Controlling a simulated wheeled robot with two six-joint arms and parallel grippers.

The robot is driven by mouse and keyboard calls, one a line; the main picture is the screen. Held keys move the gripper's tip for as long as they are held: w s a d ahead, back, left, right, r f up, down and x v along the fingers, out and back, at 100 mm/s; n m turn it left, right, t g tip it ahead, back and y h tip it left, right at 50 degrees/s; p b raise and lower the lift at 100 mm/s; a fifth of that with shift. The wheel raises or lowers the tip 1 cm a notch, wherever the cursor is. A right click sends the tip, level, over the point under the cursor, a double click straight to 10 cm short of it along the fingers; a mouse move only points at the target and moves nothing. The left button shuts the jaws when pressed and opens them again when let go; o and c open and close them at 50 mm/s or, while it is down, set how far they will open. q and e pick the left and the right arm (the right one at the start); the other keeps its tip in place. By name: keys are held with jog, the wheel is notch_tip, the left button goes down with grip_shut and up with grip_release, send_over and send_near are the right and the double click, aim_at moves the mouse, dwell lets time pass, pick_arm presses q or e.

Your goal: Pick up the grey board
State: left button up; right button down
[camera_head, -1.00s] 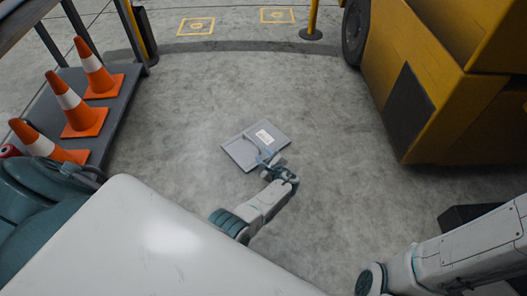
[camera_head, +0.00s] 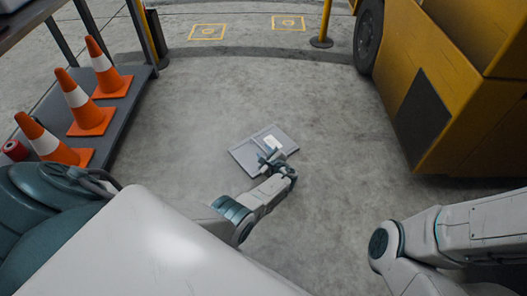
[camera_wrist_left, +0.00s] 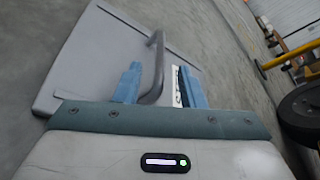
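The grey board (camera_head: 243,157) lies flat on the floor ahead, with a white label on its right part. In the left wrist view the board (camera_wrist_left: 88,55) fills the upper left, and its dark grey bar handle (camera_wrist_left: 156,62) stands up from it. My left gripper (camera_head: 268,156) is over the board's near side, partly covering it. In the left wrist view the two blue fingers of the left gripper (camera_wrist_left: 160,86) are apart, with the handle between them and a gap on its right. My right arm shows at the lower right, but its gripper is out of view.
Orange cones (camera_head: 90,108) stand on a low dark shelf (camera_head: 125,100) at the left. A yellow vehicle (camera_head: 455,85) is at the right. A yellow post (camera_head: 322,40) stands at the back. The floor around the board is clear.

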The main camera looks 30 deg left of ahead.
aim_at(261, 148)
pick_arm(q)
jog(key=b+x, duration=0.1)
jog(key=x, duration=0.1)
jog(key=b+x, duration=0.1)
jog(key=shift+w+a+f, duration=0.2)
jog(key=shift+f, duration=0.2)
jog(key=shift+a+r, duration=0.1)
grip_shut()
jog(key=shift+r, duration=0.15)
